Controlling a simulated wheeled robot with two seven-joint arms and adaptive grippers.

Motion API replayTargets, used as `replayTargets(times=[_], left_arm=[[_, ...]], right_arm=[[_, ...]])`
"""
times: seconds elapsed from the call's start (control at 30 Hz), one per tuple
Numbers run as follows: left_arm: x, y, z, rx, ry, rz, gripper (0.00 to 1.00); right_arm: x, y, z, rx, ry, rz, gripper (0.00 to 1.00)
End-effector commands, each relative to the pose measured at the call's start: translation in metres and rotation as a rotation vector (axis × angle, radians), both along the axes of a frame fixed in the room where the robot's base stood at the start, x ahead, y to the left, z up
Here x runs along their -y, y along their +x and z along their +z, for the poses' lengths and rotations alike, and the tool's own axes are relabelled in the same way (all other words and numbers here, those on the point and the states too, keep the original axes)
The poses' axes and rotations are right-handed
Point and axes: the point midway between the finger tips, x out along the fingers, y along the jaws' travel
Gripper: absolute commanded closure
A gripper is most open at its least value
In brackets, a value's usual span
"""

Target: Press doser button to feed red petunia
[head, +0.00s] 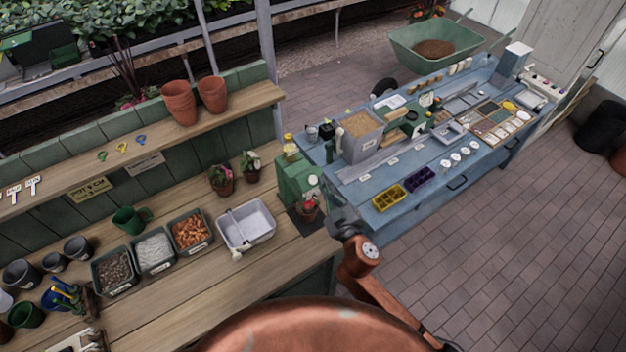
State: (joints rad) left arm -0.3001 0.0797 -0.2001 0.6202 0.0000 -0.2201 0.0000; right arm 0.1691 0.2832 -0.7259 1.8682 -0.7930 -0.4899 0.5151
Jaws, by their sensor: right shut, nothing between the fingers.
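A green doser (292,178) stands at the right end of the wooden bench, with a yellow-capped bottle on top. A pale round part, which looks like its button (313,181), shows on its front. A red petunia (307,208) in a small pot stands on a dark base below that round part. My right gripper (340,222) is shut and empty, just right of the petunia pot and lower in the picture than the button. It looks apart from the button; whether it touches the pot is unclear.
Two potted plants (222,180) and a white basin (246,226) stand left of the doser. Trays of pebbles and chips (153,250) sit further left. A blue workbench (420,210) with seed trays and tools stands to the right. Brick floor is free at right.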

Motion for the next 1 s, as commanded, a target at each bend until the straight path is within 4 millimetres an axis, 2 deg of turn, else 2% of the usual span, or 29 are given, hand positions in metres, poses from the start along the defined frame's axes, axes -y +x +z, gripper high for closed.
replayTargets(times=[0.07,0.5,1.0], left_arm=[[0.0,0.0,0.0,0.0,0.0,0.0,0.7],[-0.0001,0.0,0.0,0.0,0.0,0.0,1.0],[-0.0001,0.0,0.0,0.0,0.0,0.0,1.0]], right_arm=[[-0.0001,0.0001,0.0002,0.0,0.0,0.0,1.0],[-0.0001,0.0001,0.0002,0.0,0.0,0.0,1.0],[-0.0001,0.0001,0.0002,0.0,0.0,0.0,1.0]])
